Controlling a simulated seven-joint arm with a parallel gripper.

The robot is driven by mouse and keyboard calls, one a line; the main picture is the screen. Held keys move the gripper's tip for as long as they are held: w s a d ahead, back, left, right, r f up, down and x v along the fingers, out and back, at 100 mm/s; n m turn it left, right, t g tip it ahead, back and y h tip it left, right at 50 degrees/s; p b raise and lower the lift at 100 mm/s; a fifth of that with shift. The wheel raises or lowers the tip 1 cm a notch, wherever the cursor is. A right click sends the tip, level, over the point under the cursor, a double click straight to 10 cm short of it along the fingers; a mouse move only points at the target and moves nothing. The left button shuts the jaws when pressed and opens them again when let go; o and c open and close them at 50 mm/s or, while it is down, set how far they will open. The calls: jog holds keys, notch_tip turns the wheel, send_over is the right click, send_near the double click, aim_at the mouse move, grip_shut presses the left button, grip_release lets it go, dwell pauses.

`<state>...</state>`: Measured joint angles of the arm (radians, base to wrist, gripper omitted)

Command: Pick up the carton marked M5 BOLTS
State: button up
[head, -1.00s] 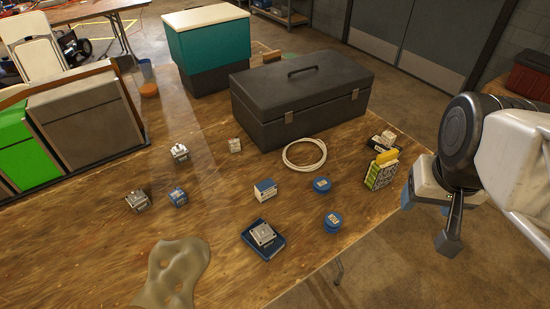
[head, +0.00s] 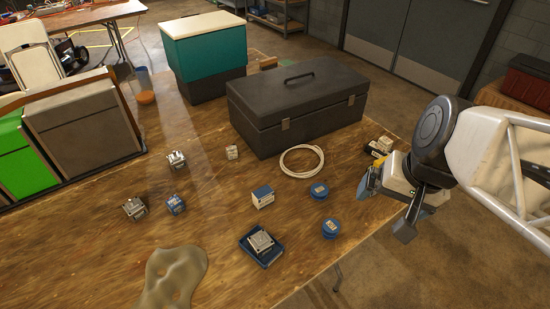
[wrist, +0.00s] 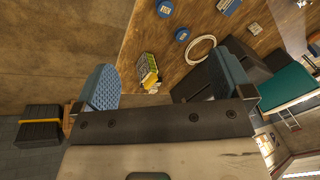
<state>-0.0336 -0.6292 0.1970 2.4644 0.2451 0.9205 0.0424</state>
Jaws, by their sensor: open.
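I cannot read M5 BOLTS on any carton; the print is too small. A white carton with a blue top (head: 263,197) stands mid-table in the head view. A smaller pale carton (head: 231,152) stands near the toolbox. A green-and-yellow carton (wrist: 148,66) stands at the table edge in the wrist view, framed between my fingers. In the head view my gripper hides it. Small black-and-white boxes (head: 380,146) sit just behind it. My gripper (head: 393,196) is open and empty above the table's right edge; its blue fingers show in the wrist view (wrist: 168,62).
A black toolbox (head: 297,105) stands behind, with a white cable coil (head: 302,160) before it. Two blue round tins (head: 330,227) and a blue tray (head: 262,247) holding a metal part lie in front. Metal blocks (head: 134,208) sit left. Bare wood lies between them.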

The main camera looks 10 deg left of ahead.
jog(key=w+a+f+m+y, duration=0.3)
jog(key=w+a, duration=0.1)
jog(key=a, duration=0.2)
jog(key=w+a+f+m+y, duration=0.2)
jog(key=w+a+y, duration=0.1)
jog(key=a, duration=0.4)
jog(key=m+t+y, duration=0.3)
jog(key=m+t, duration=0.2)
jog(key=m, duration=0.9)
send_over(264, 193)
jog(key=s+d, duration=0.4)
jog(key=s, duration=0.1)
notch_tip(264, 193, down, 15)
jog(key=f+m, duration=0.2)
jog(key=f, duration=0.1)
jog(key=w+f+m+t+h, duration=0.1)
jog(key=f+m, duration=0.1)
jog(key=f, duration=0.1)
jog(key=f+m+t, duration=0.1)
jog(key=f+m, duration=0.1)
jog(key=f, duration=0.2)
jog(key=shift+w+a+f+h, duration=0.1)
jog(key=shift+w+a+h, duration=0.15)
jog(key=shift+h, duration=0.15)
jog(key=shift+a, duration=0.1)
jog(key=shift+x, duration=1.25)
jog(key=shift+w, duration=0.1)
